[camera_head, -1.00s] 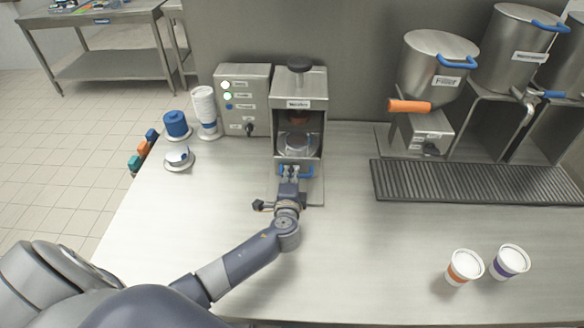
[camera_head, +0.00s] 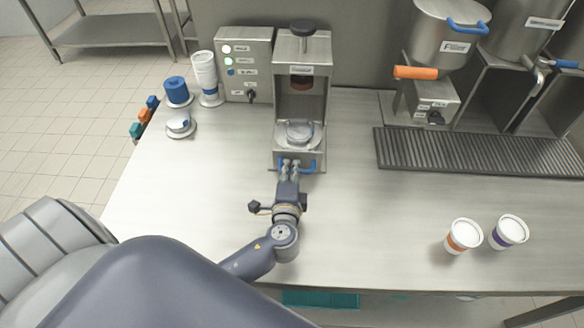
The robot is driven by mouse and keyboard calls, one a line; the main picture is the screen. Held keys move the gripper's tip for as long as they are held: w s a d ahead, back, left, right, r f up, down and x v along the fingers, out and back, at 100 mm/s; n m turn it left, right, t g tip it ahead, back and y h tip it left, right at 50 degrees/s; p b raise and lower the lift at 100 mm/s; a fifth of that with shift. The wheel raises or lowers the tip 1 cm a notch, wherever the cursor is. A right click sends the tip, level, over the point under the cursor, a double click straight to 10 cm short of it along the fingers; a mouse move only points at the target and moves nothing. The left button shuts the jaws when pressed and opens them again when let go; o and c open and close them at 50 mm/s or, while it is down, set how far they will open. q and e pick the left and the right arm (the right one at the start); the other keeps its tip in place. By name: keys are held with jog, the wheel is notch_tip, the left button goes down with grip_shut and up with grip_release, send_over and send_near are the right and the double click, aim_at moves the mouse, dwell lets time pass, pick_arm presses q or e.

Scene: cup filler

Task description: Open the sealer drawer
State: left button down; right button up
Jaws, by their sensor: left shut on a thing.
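The sealer (camera_head: 302,70) is a grey metal frame with a black knob on top, at the back middle of the counter. Its drawer (camera_head: 312,155) is out at the front, with a round metal holder (camera_head: 300,132) on it that looks empty. A blue handle (camera_head: 309,166) is on the drawer's front. My left gripper (camera_head: 290,166) is shut on this handle, coming from the front. My right gripper is out of view.
Two white cups, one with an orange band (camera_head: 463,236) and one with a purple band (camera_head: 508,232), stand at the right front. A control box (camera_head: 245,62), cup stack (camera_head: 204,72) and blue roll (camera_head: 176,90) are left of the sealer. The middle counter (camera_head: 380,230) is clear.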

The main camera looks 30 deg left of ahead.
pick_arm(q)
jog(key=c, duration=1.7)
grip_release()
jog(key=shift+s+a+f, duration=0.1)
jog(key=shift+a, duration=0.2)
jog(key=shift+o, duration=0.2)
jog(key=shift+a, duration=0.15)
jog(key=shift+s, duration=0.15)
jog(key=shift+s+d, duration=0.3)
jog(key=shift+d, duration=0.1)
jog(key=v, duration=1.1)
jog(key=shift+a, duration=0.2)
jog(key=shift+r, duration=0.25)
